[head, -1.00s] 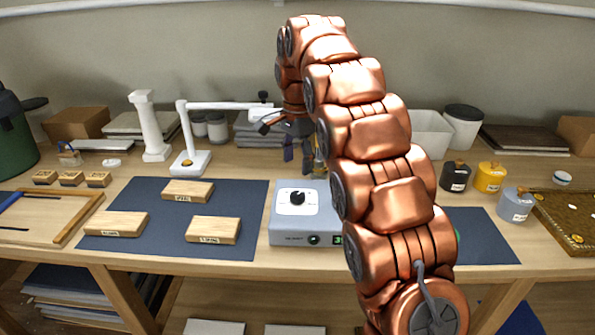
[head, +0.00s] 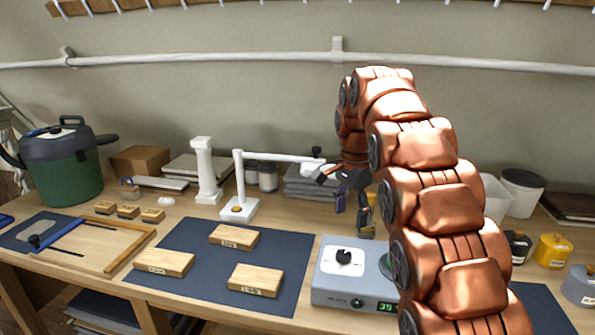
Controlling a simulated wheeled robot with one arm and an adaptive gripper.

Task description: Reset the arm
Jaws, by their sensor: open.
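My copper-coloured arm rises on the right of the head view and bends over toward the back of the bench. My gripper (head: 354,212) hangs down from its far end, above and behind the grey control box (head: 340,290). Its two dark fingers are apart, and I see nothing between them. The arm covers part of the box's right side and the bench behind it.
Labelled wooden blocks (head: 257,280) lie on a dark mat (head: 205,284). A white stand (head: 240,208) reaches toward my gripper. A green pot (head: 62,172) is at far left. Black (head: 517,245) and yellow (head: 553,251) jars stand right of my arm.

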